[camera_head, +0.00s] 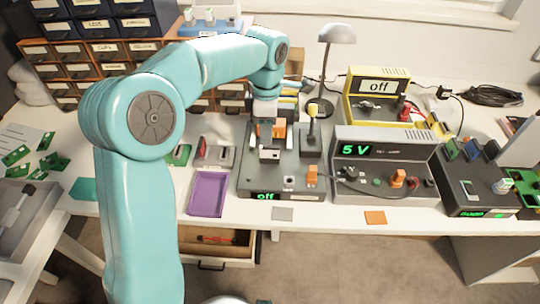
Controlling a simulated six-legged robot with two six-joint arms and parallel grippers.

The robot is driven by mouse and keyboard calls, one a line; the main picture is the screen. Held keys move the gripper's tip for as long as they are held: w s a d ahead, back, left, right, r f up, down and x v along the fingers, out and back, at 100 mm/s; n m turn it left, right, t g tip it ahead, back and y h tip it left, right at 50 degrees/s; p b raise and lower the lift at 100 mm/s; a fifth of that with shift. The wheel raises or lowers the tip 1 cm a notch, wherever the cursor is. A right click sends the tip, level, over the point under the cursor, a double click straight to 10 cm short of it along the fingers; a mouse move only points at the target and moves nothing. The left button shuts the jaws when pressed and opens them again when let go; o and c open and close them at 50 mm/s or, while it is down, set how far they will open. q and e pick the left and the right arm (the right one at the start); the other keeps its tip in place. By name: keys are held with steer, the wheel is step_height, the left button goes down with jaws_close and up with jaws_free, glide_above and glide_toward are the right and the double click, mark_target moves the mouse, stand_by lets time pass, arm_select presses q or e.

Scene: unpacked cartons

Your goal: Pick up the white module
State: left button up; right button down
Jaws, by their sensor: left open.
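My left arm reaches in from the left and bends down over a grey station (252,184) with a green "off" display. My left gripper (269,148) points down at the station and is open. A small pale block (270,155) shows at its fingertips; it may be the white module, but I cannot tell whether the fingers touch it. An orange part (279,131) shows beside the fingers. The wrist hides part of the station behind it. My right gripper is not in view.
A purple tray (208,192) lies left of the station. A grey "5 V" supply (385,150) and a yellow "off" box (378,85) stand to the right. A drawer (216,247) is open below the table edge. Drawer cabinets (75,52) stand at the back left.

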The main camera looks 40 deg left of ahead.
mark_target(270, 147)
arm_select(q)
steer(key=f, duration=0.6)
steer(key=shift+d+f+b, duration=0.4)
jaws_close()
